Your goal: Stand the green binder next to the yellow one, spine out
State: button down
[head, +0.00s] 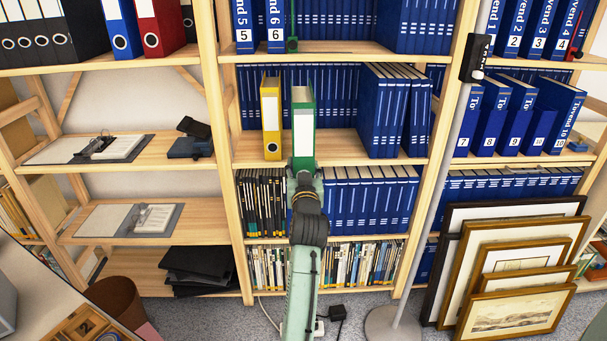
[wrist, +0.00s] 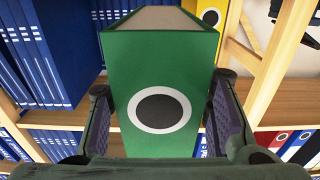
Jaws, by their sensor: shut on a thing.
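The green binder (head: 303,115) is upright in the head view, its spine with a pale label facing out. My gripper (head: 304,172) is shut on the lower part of the binder. In the wrist view the green binder (wrist: 160,75) fills the middle, its ringed finger hole towards me, with a finger of my gripper (wrist: 160,98) on each side. The yellow binder (head: 271,117) stands upright on the shelf just left of the green one, with a narrow gap between them. It also shows in the wrist view (wrist: 204,12). My gripper hides the green binder's lower end, so I cannot tell whether it touches the shelf.
Blue volumes (head: 385,110) stand to the right of the green binder, and a row of blue volumes (head: 340,85) lines the back. The wooden shelf board (head: 375,162) runs below. A grey pole (head: 440,190) stands right of the bay. Framed prints (head: 515,310) lean at lower right.

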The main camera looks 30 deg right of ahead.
jog(key=shift+b+x, duration=1.65)
jog(key=shift+x, duration=4.15)
jog(key=shift+f+b+x, duration=0.2)
jog(key=shift+b+x, duration=1.2)
jog(key=shift+x, duration=1.1)
jog(key=shift+f+b+x, duration=0.2)
jog(key=shift+b+x, duration=1.15)
jog(key=shift+x, duration=1.1)
jog(key=shift+d+f+b, duration=0.1)
jog(key=shift+f+b, duration=0.25)
jog(key=shift+f, duration=0.2)
jog(key=c, duration=1)
grip_release()
jog(key=shift+s, duration=0.1)
jog(key=shift+c, duration=0.2)
jog(key=o, duration=0.3)
jog(key=shift+f, duration=0.4)
jog(key=shift+v, duration=6)
jog(key=shift+r, duration=0.15)
